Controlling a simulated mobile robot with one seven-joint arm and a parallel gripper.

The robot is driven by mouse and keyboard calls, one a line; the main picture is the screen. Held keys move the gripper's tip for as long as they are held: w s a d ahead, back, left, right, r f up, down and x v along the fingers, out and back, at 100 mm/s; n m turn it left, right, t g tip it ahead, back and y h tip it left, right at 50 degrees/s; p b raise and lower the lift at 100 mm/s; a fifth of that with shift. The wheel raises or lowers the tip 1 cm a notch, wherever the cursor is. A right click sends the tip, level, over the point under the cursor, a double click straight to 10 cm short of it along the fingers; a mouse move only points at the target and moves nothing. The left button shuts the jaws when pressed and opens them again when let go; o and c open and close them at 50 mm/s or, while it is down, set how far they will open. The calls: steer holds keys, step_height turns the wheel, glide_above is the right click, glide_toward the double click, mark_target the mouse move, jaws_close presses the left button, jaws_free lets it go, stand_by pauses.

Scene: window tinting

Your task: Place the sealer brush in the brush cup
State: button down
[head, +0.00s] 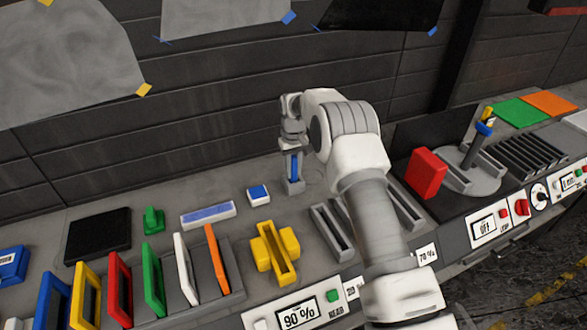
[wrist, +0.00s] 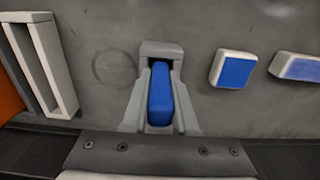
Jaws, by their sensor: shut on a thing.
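My gripper (head: 292,152) points down over the back of the bench, left of my arm's forearm in the head view. It is shut on the blue handle of the sealer brush (head: 294,170). The handle (wrist: 160,96) also shows between my two grey fingers in the wrist view. A small grey cup (head: 295,187), which looks like the brush cup, stands directly below the gripper. Its grey rim (wrist: 161,48) shows just past the handle in the wrist view. The brush's lower end is hidden, so I cannot tell whether it rests on the cup's floor.
A blue-and-white block (head: 258,195) and a white tray with a blue top (head: 208,214) lie left of the cup. A yellow holder (head: 275,252) and grey slotted holders (head: 331,233) stand nearer the front. A red block (head: 427,172) stands right. The dark wall is close behind.

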steer(key=shift+f, duration=0.2)
steer(key=c, duration=0.7)
jaws_free()
steer(key=shift+r, duration=0.1)
step_height(320, 180, up, 12)
steer(key=shift+r+b, duration=0.2)
steer(key=shift+b, duration=0.4)
